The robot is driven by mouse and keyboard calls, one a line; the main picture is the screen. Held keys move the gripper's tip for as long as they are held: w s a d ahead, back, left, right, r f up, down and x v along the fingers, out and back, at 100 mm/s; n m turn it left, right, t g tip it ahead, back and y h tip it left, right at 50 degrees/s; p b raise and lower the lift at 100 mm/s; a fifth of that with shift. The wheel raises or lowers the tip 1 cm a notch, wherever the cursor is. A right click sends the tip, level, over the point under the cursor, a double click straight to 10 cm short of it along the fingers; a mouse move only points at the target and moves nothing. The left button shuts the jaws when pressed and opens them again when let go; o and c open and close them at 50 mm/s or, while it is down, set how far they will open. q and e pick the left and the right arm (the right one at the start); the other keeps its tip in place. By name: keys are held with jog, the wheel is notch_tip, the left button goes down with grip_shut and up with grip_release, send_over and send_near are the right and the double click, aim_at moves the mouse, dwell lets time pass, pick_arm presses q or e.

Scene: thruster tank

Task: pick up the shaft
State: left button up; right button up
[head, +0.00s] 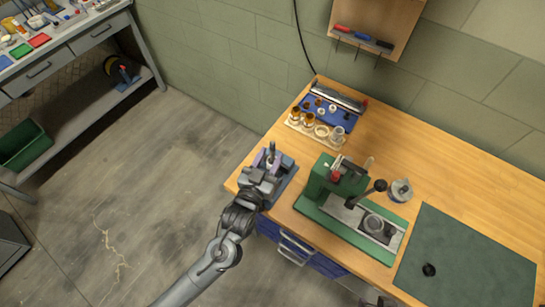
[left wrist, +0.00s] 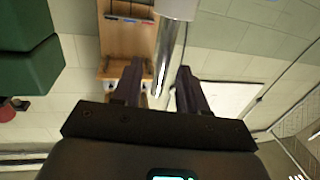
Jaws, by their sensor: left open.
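A shiny metal cylinder, which I take for the shaft (left wrist: 171,45), comes down from the top of the left wrist view. Its lower end lies between the two dark fingers of my left gripper (left wrist: 158,88), with gaps visible on both sides. In the head view my left gripper (head: 265,170) is at the bench's left corner, over a grey and purple fixture (head: 286,172). A small upright metal piece (head: 271,150), likely the shaft's top, shows just beyond the fingers. The gripper is open. The shaft's lower part is hidden in the head view. My right gripper is not seen.
A green press (head: 332,178) on a green base stands right of the fixture. Behind are a blue tray (head: 325,113) and a wooden holder (head: 310,132) with small parts. A dark green mat (head: 465,255) covers the right of the wooden bench (head: 440,165).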

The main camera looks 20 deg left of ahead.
aim_at(271, 152)
pick_arm(q)
jog(key=shift+w+a, duration=0.1)
jog(key=shift+w, duration=1.4)
jog(key=shift+r, duration=0.1)
grip_shut()
